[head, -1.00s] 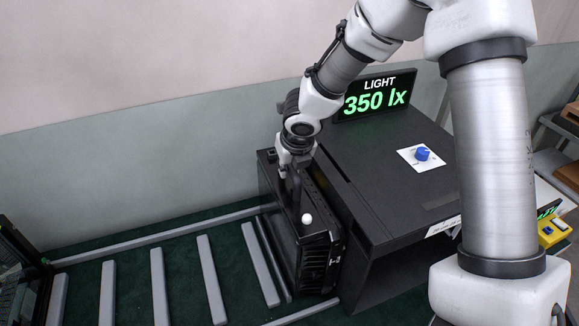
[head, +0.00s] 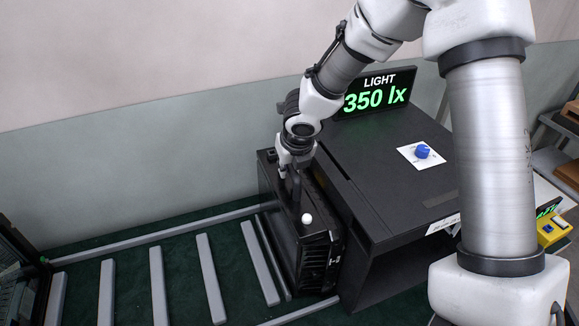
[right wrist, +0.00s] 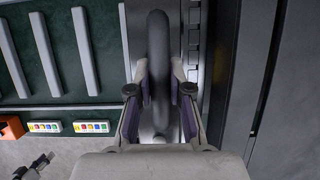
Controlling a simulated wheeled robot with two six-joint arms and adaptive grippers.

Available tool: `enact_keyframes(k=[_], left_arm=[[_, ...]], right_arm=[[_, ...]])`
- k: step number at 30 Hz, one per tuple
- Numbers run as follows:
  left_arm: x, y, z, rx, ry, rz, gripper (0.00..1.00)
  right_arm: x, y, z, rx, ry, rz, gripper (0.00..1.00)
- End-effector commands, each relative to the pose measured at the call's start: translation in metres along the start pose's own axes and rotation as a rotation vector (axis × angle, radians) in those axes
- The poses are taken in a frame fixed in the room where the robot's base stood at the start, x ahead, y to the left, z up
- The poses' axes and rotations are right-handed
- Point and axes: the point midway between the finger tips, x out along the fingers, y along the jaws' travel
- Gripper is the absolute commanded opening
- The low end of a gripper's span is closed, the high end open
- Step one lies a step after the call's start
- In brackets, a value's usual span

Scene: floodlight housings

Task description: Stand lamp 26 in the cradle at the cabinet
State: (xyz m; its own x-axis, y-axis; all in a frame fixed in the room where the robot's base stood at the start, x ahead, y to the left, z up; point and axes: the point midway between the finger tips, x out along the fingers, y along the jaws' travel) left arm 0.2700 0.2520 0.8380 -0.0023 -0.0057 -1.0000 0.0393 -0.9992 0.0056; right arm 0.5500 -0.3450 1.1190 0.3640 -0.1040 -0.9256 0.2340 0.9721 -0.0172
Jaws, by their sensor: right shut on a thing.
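A black finned floodlight housing (head: 316,262) stands upright against the left side of the black cabinet (head: 385,185). The number on its front is too small to read, so I cannot tell whether it is lamp 26. My right gripper (head: 293,182) reaches down to its top and is shut on its dark handle. In the right wrist view the handle (right wrist: 158,50) runs between the two fingers of the gripper (right wrist: 159,92). A cradle under the housing cannot be made out; its base is mostly hidden. My left gripper is out of view.
A screen (head: 375,94) reading LIGHT 350 lx stands on the cabinet, near a blue knob (head: 422,152). A small white ball (head: 306,218) sits at the housing's top. Grey slats (head: 210,278) cross the green floor to the left. A dark rack (head: 18,270) stands far left.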

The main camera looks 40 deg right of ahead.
Motion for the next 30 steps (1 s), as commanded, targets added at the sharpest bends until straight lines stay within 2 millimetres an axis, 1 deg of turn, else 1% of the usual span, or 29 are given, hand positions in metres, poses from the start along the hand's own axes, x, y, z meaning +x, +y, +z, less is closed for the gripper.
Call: enact_keyframes(k=[1, 17, 18, 19, 20, 26, 27, 30], left_arm=[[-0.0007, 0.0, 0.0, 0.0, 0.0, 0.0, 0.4], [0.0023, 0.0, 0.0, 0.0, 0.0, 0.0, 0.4], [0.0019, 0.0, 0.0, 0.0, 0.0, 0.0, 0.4], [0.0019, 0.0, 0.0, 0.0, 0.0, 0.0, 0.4], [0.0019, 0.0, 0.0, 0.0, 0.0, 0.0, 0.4], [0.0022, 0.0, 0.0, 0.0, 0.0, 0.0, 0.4], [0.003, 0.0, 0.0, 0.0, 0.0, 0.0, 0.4], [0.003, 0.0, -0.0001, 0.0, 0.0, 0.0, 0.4]], right_arm=[[-0.0023, 0.0002, 0.003, 0.0, -0.007, 0.001, 0.0], [0.0017, 0.0002, 0.0012, -0.001, -0.007, 0.001, 0.0], [0.0014, 0.0002, 0.0014, -0.001, -0.007, 0.001, 0.29], [0.0014, 0.0002, 0.0013, -0.001, -0.006, 0.001, 0.4], [0.0015, 0.0002, 0.0011, -0.001, -0.006, 0.001, 0.48], [0.0025, 0.0001, -0.0001, 0.0, -0.003, 0.0, 0.48], [0.0049, -0.0001, -0.0033, 0.0, 0.004, -0.001, 0.48], [0.0016, 0.0, -0.0026, 0.001, 0.002, 0.0, 0.48]])
